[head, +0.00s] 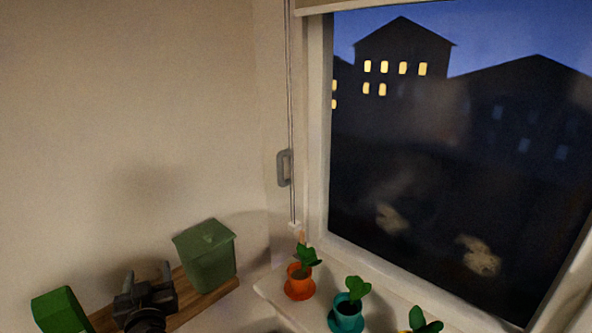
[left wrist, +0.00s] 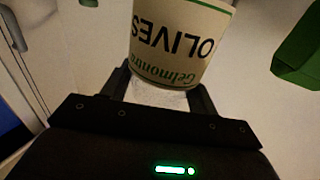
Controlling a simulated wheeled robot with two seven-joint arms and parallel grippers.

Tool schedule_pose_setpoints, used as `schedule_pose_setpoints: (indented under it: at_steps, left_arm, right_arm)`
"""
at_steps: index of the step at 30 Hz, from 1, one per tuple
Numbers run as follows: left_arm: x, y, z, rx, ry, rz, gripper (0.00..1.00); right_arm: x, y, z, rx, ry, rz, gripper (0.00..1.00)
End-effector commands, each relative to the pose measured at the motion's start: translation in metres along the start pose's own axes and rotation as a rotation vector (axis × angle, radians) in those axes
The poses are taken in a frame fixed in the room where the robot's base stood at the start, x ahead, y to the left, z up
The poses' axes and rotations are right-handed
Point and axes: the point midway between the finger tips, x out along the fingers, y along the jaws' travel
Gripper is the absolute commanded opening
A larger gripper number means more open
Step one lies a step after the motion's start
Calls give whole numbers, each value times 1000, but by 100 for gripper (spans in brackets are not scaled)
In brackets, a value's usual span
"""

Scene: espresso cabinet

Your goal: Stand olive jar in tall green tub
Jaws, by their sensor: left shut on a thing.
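The olive jar (left wrist: 178,42) shows in the left wrist view, with a pale label reading OLIVES upside down. My left gripper (left wrist: 158,88) is shut on it, with a dark finger on either side. In the head view my left gripper (head: 148,278) is at the lower left, in front of a wooden shelf; I cannot make out the jar there. A bright green container (head: 60,312) stands left of the gripper, cut by the frame's bottom edge. A bright green thing also shows at the upper right of the left wrist view (left wrist: 300,48). My right gripper is not in view.
A dark green lidded canister (head: 208,262) stands on the wooden shelf (head: 205,301), right of my left gripper. Small potted plants, in an orange pot (head: 299,284) and a teal pot (head: 347,312) among others, line the windowsill. The wall above the shelf is bare.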

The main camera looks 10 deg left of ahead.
Motion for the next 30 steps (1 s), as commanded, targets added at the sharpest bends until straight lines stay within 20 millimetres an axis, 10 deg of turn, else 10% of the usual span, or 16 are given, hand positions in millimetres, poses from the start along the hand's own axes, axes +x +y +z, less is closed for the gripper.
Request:
schedule_pose_setpoints:
  at_steps: [4,14,21,30]
  left_arm:
    - [-5,30,-14,-4,2,115,32]
    - [-73,124,67,7,-1,537,32]
    - [-91,129,106,0,3,585,32]
    - [-92,130,107,0,5,583,32]
  right_arm:
    - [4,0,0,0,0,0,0]
    - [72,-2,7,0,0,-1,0]
    - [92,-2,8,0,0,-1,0]
    - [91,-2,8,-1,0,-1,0]
